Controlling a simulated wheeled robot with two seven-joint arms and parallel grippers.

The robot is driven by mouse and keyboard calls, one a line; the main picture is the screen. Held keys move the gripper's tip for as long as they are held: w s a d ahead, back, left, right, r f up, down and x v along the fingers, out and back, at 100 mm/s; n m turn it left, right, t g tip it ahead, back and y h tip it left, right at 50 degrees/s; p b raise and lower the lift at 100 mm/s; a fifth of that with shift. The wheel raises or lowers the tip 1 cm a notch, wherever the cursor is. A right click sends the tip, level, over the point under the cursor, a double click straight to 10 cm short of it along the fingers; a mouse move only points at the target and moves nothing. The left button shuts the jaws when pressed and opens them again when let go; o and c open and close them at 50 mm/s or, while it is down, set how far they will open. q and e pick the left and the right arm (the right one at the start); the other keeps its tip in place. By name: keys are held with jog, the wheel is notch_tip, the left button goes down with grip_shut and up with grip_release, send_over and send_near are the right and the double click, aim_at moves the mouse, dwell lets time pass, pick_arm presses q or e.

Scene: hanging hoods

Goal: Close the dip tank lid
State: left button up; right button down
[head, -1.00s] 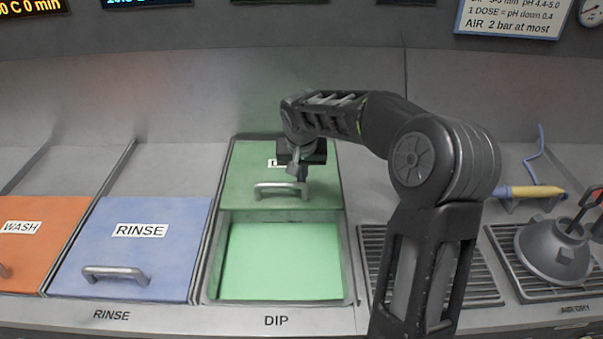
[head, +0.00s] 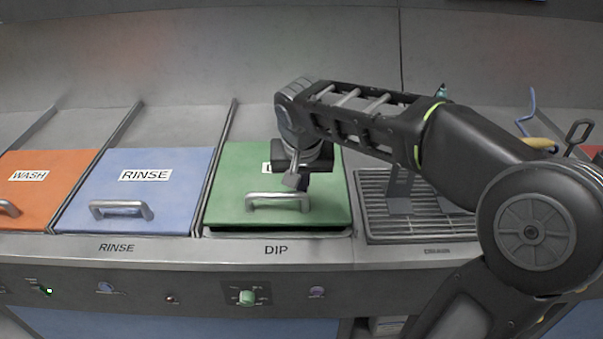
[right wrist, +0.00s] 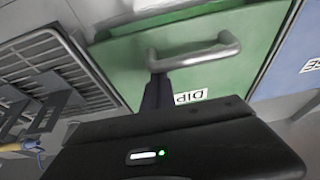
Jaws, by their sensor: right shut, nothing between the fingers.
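The green dip tank lid (head: 235,180) lies over the DIP tank in the head view. Its front edge is close to the tank's front rim, with a thin dark strip between them, and no green liquid shows. The lid's metal handle (head: 277,201) is near its front edge; it also shows in the right wrist view (right wrist: 205,52). My right gripper (head: 300,186) is shut and empty, pointing down just behind the handle. In the right wrist view its fingers (right wrist: 157,90) are close to one end of the handle; I cannot tell whether they touch. My left gripper is out of view.
The blue RINSE lid (head: 150,205) and orange WASH lid (head: 40,170) lie to the left. A metal drain grate (head: 400,222) is to the right, partly behind my right arm. A control panel with knobs (head: 247,297) runs below the front rim.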

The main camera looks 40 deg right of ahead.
aim_at(302, 199)
jog(key=shift+s+a, duration=0.8)
jog(key=shift+s, duration=0.25)
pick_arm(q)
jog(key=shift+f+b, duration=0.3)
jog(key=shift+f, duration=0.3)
pick_arm(e)
jog(key=shift+s+a+f, duration=0.1)
jog(key=shift+s+a, duration=0.05)
